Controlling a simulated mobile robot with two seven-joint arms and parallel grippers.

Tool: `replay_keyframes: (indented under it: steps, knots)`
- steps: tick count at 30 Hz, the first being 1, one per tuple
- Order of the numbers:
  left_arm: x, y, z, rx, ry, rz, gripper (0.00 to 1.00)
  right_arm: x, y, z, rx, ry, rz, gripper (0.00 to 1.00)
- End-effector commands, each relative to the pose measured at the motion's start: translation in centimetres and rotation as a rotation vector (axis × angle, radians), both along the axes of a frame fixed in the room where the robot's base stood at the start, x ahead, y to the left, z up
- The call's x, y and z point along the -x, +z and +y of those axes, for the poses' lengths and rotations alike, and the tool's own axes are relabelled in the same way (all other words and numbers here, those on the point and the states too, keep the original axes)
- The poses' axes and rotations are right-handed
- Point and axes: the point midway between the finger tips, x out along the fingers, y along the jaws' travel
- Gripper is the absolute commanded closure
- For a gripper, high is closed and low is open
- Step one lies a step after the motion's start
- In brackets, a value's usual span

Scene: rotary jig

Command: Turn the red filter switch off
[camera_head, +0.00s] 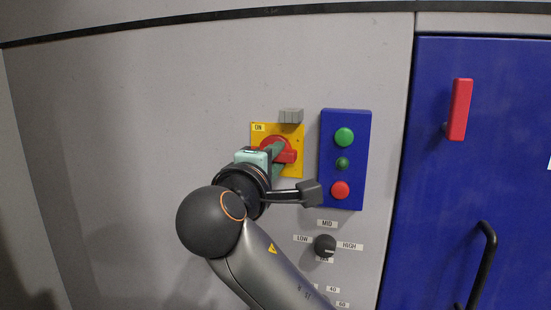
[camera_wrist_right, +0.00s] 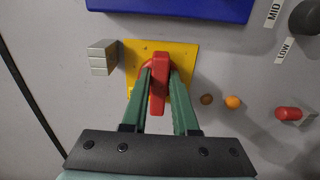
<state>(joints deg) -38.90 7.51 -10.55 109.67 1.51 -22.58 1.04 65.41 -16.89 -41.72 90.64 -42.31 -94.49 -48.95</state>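The red filter switch (camera_head: 290,156) is mounted on a yellow plate (camera_head: 293,132) with an "ON" label at its upper left. In the right wrist view its red handle (camera_wrist_right: 158,100) stands out between my two green fingers. My right gripper (camera_head: 277,151) reaches the switch from the lower left in the head view. In the right wrist view the fingers (camera_wrist_right: 160,76) lie along both sides of the handle and appear to touch it. My wrist and fingers hide part of the switch in the head view. My left gripper is not in view.
A blue panel (camera_head: 330,130) with green and red buttons is close right of the switch. A grey block (camera_head: 291,116) juts out just above the plate. A black knob (camera_head: 325,245) sits lower right. A blue door (camera_head: 440,180) with handles is at right. The wall at left is clear.

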Motion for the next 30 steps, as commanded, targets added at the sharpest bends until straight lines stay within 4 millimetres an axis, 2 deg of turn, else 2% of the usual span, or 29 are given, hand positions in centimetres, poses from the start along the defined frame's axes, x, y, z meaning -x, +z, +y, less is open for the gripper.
replay_keyframes:
  steps: [1,7,17,20,28,30]
  knots:
    - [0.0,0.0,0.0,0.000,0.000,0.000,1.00,0.0,0.0,0.0,0.000,0.001,0.001,0.66]
    - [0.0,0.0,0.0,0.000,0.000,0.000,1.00,0.0,0.0,0.0,0.002,0.001,0.001,0.45]
    - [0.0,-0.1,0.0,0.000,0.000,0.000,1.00,0.6,0.0,0.3,0.003,0.003,-0.002,0.45]
    - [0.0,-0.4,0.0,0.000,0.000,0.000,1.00,1.8,0.0,0.7,0.002,0.004,-0.004,0.45]
    - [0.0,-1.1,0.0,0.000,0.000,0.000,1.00,7.5,-0.1,2.5,0.000,0.006,-0.001,0.45]
    - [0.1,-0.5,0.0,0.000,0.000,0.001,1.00,8.7,0.2,2.9,0.003,0.004,-0.002,0.45]
